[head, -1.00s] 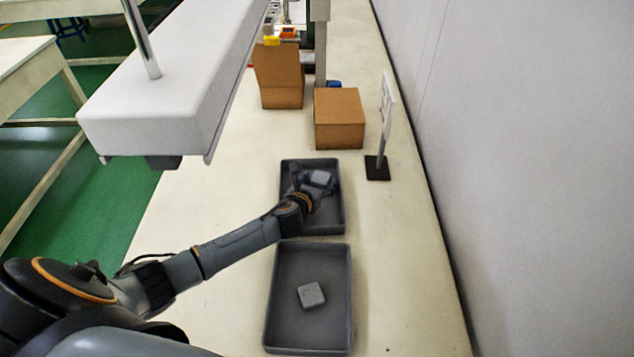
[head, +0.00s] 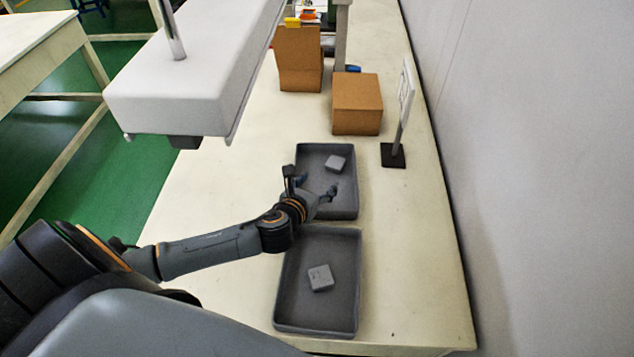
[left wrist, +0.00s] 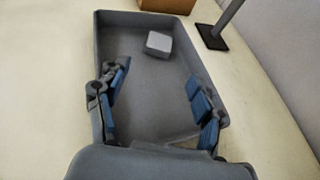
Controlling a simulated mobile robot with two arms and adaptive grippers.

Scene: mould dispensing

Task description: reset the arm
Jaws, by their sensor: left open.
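My left gripper (head: 312,187) is open and empty, over the near left part of the far grey tray (head: 352,211). A small grey block (head: 335,162) lies in that tray, beyond the fingers and apart from them. In the left wrist view my two blue-padded fingers (left wrist: 157,103) are spread wide, with the grey block (left wrist: 159,44) ahead of them near the tray's far end. A second grey block (head: 320,278) lies in the near grey tray (head: 356,300). My right gripper is not in view.
A closed cardboard box (head: 357,104) and an open one (head: 298,60) stand farther back on the cream table (head: 410,250). A sign on a black base (head: 393,155) stands right of the far tray. A white overhead housing (head: 190,85) hangs at the left. A wall runs along the right.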

